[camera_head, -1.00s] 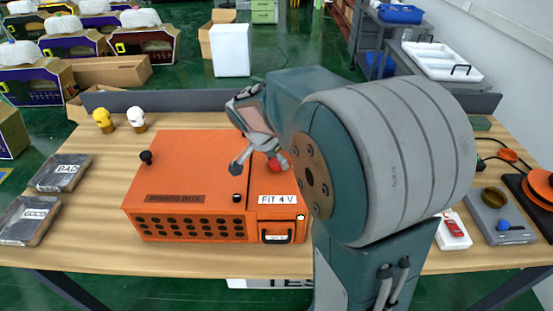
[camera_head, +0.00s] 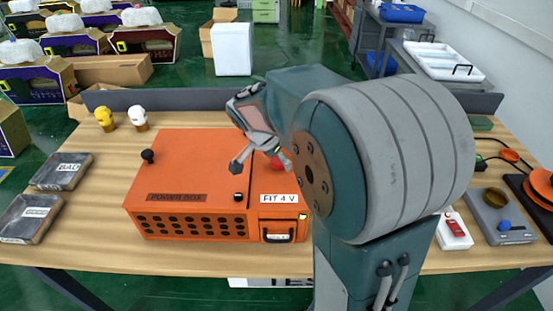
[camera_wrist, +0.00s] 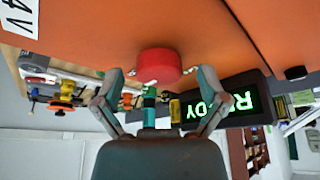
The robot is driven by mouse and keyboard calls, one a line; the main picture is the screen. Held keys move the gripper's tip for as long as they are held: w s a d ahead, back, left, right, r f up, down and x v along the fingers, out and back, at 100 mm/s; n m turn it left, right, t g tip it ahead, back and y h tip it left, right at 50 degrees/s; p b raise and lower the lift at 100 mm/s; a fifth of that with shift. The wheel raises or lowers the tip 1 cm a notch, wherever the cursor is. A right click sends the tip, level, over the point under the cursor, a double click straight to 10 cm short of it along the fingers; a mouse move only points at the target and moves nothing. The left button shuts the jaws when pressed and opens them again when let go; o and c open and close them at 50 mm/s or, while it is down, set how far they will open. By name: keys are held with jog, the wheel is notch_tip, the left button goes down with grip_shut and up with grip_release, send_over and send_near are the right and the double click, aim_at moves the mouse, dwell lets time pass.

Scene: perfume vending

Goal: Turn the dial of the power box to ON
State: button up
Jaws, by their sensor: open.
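The orange power box (camera_head: 190,170) sits on the wooden table, with a "POWER BOX" label and a "FIT 4 V" label on it. Its red dial (camera_head: 278,161) shows partly behind my gripper (camera_head: 261,158) in the head view. In the wrist view the red dial (camera_wrist: 158,66) is round and attached to the orange surface. My gripper (camera_wrist: 160,75) is open, with one finger on each side of the dial. I cannot tell whether the fingertips touch it. The dial's pointer or ON mark is not visible.
A black knob (camera_head: 148,156) stands on the box's left part. Trays labelled BAD (camera_head: 62,171) and GOOD (camera_head: 31,217) lie at the left. A green lit "READY" sign (camera_wrist: 222,106) shows in the wrist view. A red-switched white device (camera_head: 454,229) and a grey scale (camera_head: 500,217) stand at the right.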

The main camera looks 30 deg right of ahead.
jog(key=v, duration=1.2)
jog(key=shift+a, duration=0.15)
jog(key=shift+f, duration=0.15)
jog(key=s+a+f+n+t+y, duration=0.1)
jog(key=s+a+n+t+y, duration=0.1)
jog(key=s+a+n, duration=0.2)
jog(key=s+a+f+n+t+y, duration=0.2)
jog(key=s+a+n, duration=0.2)
jog(key=s+n, duration=0.7)
jog(key=shift+s+a+f+t, duration=0.2)
jog(key=shift+s+a+t, duration=0.1)
jog(key=shift+s, duration=0.95)
